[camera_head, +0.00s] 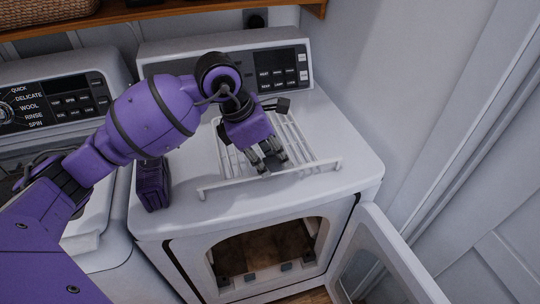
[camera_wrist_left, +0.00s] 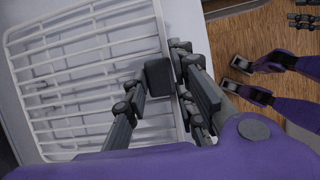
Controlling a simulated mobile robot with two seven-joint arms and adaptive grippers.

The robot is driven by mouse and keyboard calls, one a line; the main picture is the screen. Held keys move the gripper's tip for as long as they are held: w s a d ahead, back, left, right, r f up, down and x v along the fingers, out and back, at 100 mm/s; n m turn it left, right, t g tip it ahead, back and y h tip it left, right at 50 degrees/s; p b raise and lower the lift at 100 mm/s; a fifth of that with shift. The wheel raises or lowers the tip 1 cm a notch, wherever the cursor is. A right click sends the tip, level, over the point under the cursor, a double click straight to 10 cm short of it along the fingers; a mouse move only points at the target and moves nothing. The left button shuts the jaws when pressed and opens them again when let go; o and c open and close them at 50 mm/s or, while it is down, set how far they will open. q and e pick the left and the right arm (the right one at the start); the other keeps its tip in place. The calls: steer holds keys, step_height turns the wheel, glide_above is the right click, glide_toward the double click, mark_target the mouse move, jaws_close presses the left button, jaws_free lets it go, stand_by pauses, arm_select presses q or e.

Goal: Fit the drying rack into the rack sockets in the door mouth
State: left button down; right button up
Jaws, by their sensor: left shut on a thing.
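The white wire drying rack (camera_head: 310,151) is over the dryer's top, its front bar toward the door side. Whether it rests there or is slightly raised is hard to tell. It also shows in the left wrist view (camera_wrist_left: 75,75). My left gripper (camera_head: 272,163) comes down from above and is shut on the rack near its front bar; its fingers hide part of that bar. Small grey blocks, seemingly the rack sockets (camera_head: 286,267), line the lower edge of the open door mouth (camera_head: 265,248). Dark finger-like parts at the left wrist view's top right may be my right gripper (camera_wrist_left: 303,20).
The dryer door (camera_head: 385,265) stands open to the right. The washer (camera_head: 50,95) is at left, a wall at right. A wooden shelf with a basket (camera_head: 45,10) is above the back.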

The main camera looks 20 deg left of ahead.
arm_select(q)
steer(key=c, duration=1.9)
jaws_free()
steer(key=shift+f, duration=0.1)
steer(key=o, duration=0.4)
steer(key=shift+o, duration=0.2)
steer(key=shift+r, duration=0.3)
steer(key=v, duration=1.1)
steer(key=shift+r, duration=0.35)
steer(key=shift+a, duration=0.15)
steer(key=shift+s, duration=0.1)
